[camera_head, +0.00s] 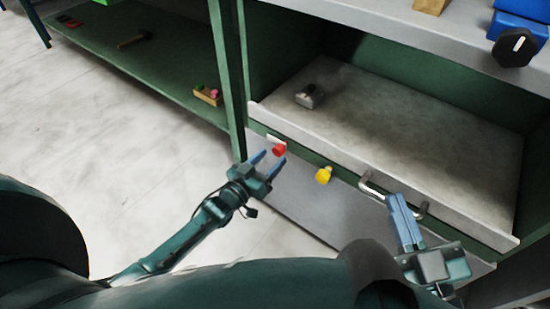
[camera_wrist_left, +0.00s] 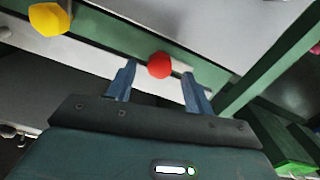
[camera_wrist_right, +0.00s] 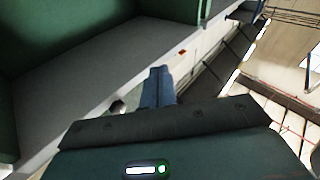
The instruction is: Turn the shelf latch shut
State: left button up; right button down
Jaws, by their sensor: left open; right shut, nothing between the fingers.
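A small red knob (camera_head: 279,149) sits by a short pale plate on the green front rail below the shelf, near its left end. I cannot tell for sure whether it is the shelf latch. A yellow knob (camera_head: 323,175) is on the same rail to its right. My left gripper (camera_head: 268,157) is open, its fingertips close to the red knob. In the left wrist view the red knob (camera_wrist_left: 159,65) appears between the two fingertips; contact is not clear. My right gripper (camera_head: 396,198) is shut and empty, beside the metal handle (camera_head: 372,188).
The grey shelf (camera_head: 420,140) has a raised front lip and holds a small grey-black object (camera_head: 309,96). A green post (camera_head: 229,80) stands left of it. A lower green shelf (camera_head: 170,70) holds a small wooden block with coloured pegs (camera_head: 208,95). Floor at left is clear.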

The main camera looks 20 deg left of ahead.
pick_arm(q)
jog(key=shift+b+x, duration=0.35)
jog(key=shift+x, duration=1.1)
jog(key=c, duration=1)
